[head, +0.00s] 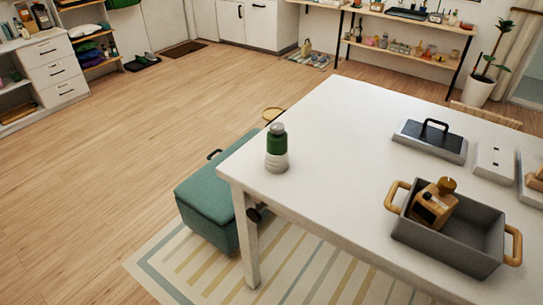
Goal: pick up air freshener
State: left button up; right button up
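Neither of my grippers is in the head view.
A grey bin with wooden handles (482,238) holds a wooden-looking item (434,203) on the table's right. Behind it lie a flat grey case with a black handle (430,141) and a white box (494,161). A teal ottoman (207,205) stands left of the table. Open floor lies beyond.

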aim_at(274, 165)
jog(key=i+j, duration=0.15)
jog(key=j, duration=0.25)
jog(key=i+j, duration=0.1)
jog(key=j, duration=0.3)
jog(key=i+j, duration=0.15)
jog(key=j, duration=0.25)
jog(key=z, duration=1.65)
